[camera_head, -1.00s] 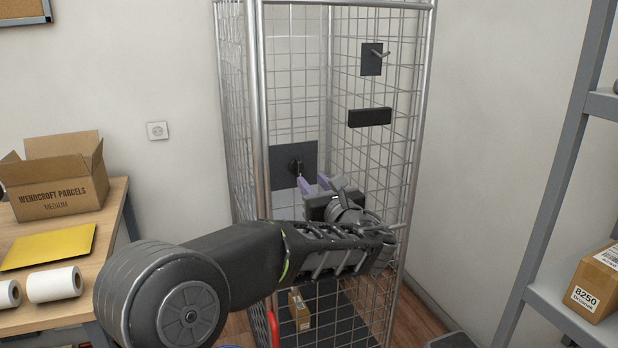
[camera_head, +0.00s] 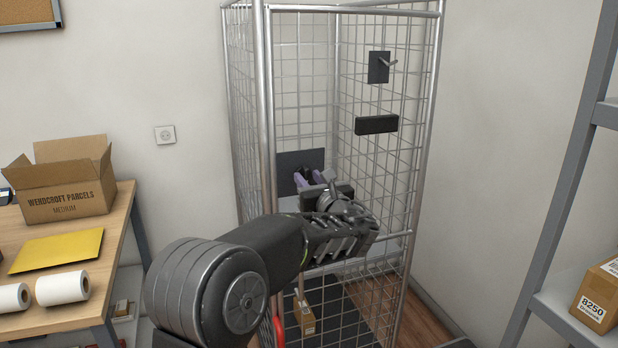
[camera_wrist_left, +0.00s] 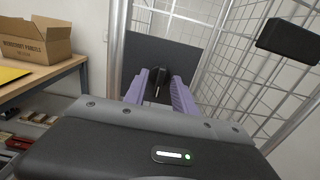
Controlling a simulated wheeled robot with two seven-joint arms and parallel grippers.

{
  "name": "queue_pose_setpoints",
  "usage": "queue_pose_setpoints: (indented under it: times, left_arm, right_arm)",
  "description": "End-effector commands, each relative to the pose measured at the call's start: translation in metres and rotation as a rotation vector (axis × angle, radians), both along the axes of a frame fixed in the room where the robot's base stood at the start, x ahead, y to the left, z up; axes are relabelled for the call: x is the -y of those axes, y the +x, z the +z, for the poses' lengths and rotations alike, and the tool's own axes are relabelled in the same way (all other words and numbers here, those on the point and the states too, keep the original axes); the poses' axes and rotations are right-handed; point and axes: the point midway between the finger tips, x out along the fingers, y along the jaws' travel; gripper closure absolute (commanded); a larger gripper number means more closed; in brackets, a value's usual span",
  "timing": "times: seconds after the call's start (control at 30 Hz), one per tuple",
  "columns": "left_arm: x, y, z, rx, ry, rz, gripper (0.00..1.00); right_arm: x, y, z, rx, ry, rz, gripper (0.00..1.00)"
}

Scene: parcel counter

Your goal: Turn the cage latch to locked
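The wire cage (camera_head: 266,110) stands against the back wall. A dark plate (camera_head: 318,158) is on it, and the same plate fills the upper middle of the left wrist view (camera_wrist_left: 150,50). The black latch knob (camera_wrist_left: 158,84) sits on that plate. In the head view my gripper hides the knob. My left gripper (camera_head: 312,178) is in front of the plate. In the left wrist view its two purple fingers (camera_wrist_left: 161,84) stand apart, one on each side of the knob. I cannot tell whether they touch it. My right gripper is not in view.
A table (camera_head: 122,222) with an open carton (camera_head: 66,200) stands at left. A grey shelf (camera_head: 548,302) with a parcel (camera_head: 598,296) stands at right.

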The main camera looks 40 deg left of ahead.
Motion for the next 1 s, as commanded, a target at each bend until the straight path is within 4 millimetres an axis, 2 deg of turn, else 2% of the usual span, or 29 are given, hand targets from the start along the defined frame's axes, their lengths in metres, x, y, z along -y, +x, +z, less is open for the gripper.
queue_pose_setpoints:
  times: [0.3, 0.7, 1.0]
  left_arm:
    - [-0.0035, 0.0024, -0.0004, -0.001, -0.001, -0.001, 0.68]
    - [-0.0032, 0.0024, -0.0004, -0.001, -0.001, -0.001, 1.00]
    - [-0.0032, 0.0024, -0.0003, -0.001, -0.001, -0.001, 1.00]
  right_arm:
    - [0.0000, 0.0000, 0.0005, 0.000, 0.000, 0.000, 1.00]
    - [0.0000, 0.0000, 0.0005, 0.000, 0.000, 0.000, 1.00]
    - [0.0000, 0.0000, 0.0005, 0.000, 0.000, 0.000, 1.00]
